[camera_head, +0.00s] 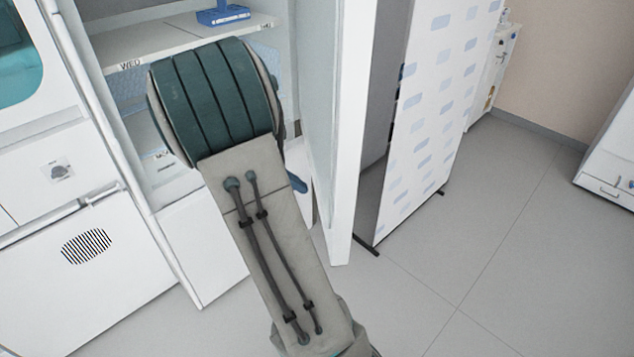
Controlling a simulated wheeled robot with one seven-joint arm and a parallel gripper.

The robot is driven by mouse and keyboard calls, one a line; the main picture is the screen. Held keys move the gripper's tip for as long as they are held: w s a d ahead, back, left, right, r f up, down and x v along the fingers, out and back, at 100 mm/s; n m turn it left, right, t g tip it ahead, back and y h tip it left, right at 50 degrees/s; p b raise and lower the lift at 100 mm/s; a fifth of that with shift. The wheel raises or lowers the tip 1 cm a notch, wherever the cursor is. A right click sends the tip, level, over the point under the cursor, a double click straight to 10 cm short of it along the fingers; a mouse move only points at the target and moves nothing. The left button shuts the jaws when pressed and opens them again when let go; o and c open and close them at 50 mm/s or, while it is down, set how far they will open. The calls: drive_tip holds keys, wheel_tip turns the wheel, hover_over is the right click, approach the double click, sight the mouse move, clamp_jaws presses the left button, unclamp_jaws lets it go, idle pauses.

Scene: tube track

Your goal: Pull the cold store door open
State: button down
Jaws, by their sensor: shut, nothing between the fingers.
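The cold store door (352,130) is a tall white panel, seen nearly edge-on right of centre. It stands swung out from the white cabinet (205,255), with the inside in view on its left. No handle shows on the door from here. My arm, a grey link with a dark teal ribbed joint, reaches up in front of the opening and covers much of the inside. I cannot tell whether anything of mine touches the door.
Inside, a shelf (180,36) marked WED bears a blue rack (222,13). A small blue thing (297,183) shows low beside my arm. A patterned white screen (437,100) on dark feet stands right of the door. Grey floor (510,240) is clear at the right.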

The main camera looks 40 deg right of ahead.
sight(330, 193)
drive_tip(key=shift+s+d+f+p, duration=0.2)
drive_tip(key=shift+s+d, duration=0.2)
drive_tip(key=shift+d, duration=0.3)
drive_tip(key=shift+s+d+f+p, duration=0.15)
drive_tip(key=shift+s+d, duration=0.3)
drive_tip(key=shift+d, duration=0.25)
drive_tip(key=shift+s+d+f+p, duration=0.1)
drive_tip(key=shift+s+d+p, duration=0.1)
drive_tip(key=shift+s+d, duration=0.35)
drive_tip(key=shift+w+d, duration=0.15)
